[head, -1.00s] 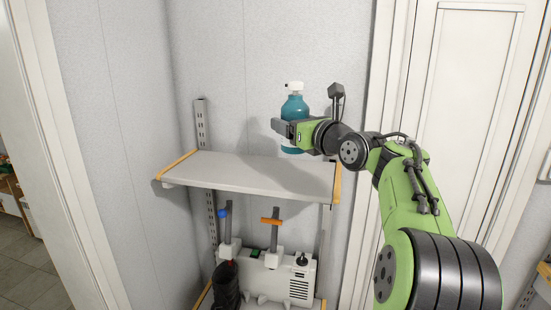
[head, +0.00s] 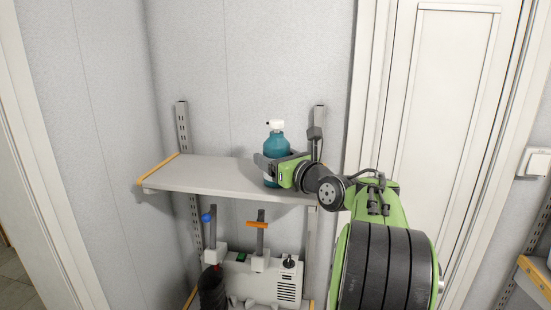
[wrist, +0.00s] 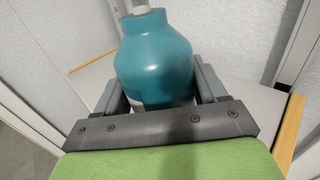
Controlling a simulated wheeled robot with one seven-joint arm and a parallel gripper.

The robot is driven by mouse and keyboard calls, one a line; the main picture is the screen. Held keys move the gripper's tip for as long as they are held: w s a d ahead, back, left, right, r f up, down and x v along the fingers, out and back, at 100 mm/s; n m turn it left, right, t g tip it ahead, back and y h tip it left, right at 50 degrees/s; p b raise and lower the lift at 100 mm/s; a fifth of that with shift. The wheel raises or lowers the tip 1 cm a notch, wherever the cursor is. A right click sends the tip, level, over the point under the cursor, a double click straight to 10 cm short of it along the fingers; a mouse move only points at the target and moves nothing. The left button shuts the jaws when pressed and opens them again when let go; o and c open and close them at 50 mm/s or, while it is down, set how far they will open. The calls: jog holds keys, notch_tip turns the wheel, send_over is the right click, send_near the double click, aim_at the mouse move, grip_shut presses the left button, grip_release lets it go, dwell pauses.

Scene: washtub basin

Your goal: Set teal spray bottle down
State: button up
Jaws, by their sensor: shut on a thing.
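The teal spray bottle (head: 274,146) with a white top stands upright at the right part of the upper shelf (head: 205,176). Its base looks level with the shelf board, but I cannot tell for certain whether it touches. My gripper (head: 272,167) is shut around the bottle's body from the right. In the wrist view the bottle (wrist: 153,55) sits between the two dark fingers (wrist: 160,98). Its lower part is hidden behind the gripper's dark front plate.
The left part of the upper shelf is bare. Below it, a lower shelf holds a white appliance (head: 276,279), a blue-topped item (head: 209,218), an orange-topped item (head: 258,224) and a dark container (head: 212,290). A wall rises behind, and a white door (head: 445,130) stands at right.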

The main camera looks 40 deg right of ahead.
jog(key=shift+s, duration=0.1)
jog(key=o, duration=1.3)
jog(key=shift+f, duration=0.1)
jog(key=s, duration=0.4)
jog(key=s+a+b, duration=0.1)
jog(key=s, duration=0.3)
jog(key=s+b, duration=0.1)
jog(key=s, duration=0.2)
jog(key=shift+s+a, duration=0.25)
jog(key=shift+s, duration=0.15)
